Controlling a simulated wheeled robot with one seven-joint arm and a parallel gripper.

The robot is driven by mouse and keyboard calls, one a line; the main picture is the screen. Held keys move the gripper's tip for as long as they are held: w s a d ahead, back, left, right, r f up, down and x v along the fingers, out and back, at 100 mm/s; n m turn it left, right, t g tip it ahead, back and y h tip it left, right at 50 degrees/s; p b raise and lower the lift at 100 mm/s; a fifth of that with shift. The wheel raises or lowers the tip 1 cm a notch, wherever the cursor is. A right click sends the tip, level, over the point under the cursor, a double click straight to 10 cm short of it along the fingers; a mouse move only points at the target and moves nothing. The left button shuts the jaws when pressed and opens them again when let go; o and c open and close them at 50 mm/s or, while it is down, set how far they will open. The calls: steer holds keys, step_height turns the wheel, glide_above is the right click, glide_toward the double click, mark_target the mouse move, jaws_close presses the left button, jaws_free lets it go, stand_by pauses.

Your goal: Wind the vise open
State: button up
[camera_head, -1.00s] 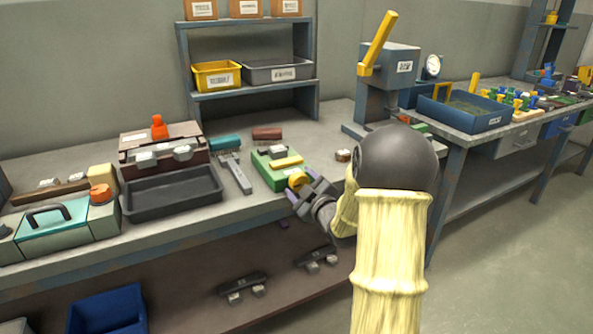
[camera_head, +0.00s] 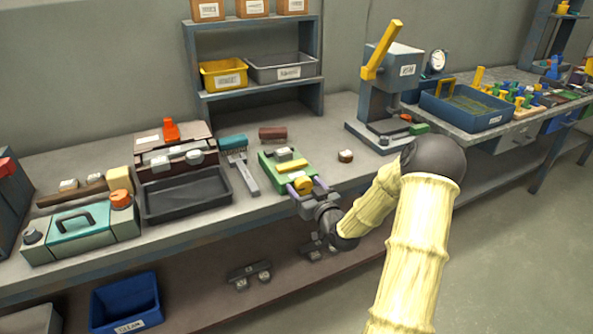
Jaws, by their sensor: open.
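The vise is a low green block (camera_head: 268,172) at the front of the workbench, with a grey piece and a yellow bar on top. Its round yellow knob (camera_head: 303,184) faces the bench's front edge. My gripper (camera_head: 306,188) is at the knob, its purple-tipped fingers apart, one on each side of it. I cannot tell whether the fingers touch the knob. The gripper partly hides the knob's front.
A grey tool (camera_head: 243,174) lies left of the vise, and a dark tray (camera_head: 187,195) further left. A press with a yellow lever (camera_head: 382,50) stands right. A small round piece (camera_head: 345,156) lies between. The front aisle is free.

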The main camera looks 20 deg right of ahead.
steer(key=shift+d+r+m+p, duration=0.1)
steer(key=shift+r+m+p, duration=0.05)
steer(key=shift+m+p, duration=0.65)
steer(key=s+p, duration=0.8)
steer(key=s, duration=0.9)
steer(key=w+a+r+n+g+y+p, duration=0.1)
steer(key=w+a+r+n+g+p, duration=0.1)
steer(key=a+r+n+g+p, duration=0.35)
steer(key=s+a+r+m+g+p, duration=0.1)
steer(key=s+a+r+g+p, duration=0.1)
steer(key=r, duration=0.2)
steer(key=s+a+r+m+g+h+p, duration=0.1)
steer(key=s+a+r+g+p, duration=0.1)
steer(key=r, duration=0.3)
steer(key=s+a+r+m+g+h+p, duration=0.1)
steer(key=s+a+r+g+p, duration=0.1)
steer(key=a+r+g+p, duration=0.1)
step_height(320, 180, up, 2)
steer(key=shift+r+g+p, duration=0.1)
steer(key=shift+g+p, duration=0.35)
steer(key=shift+p, duration=0.3)
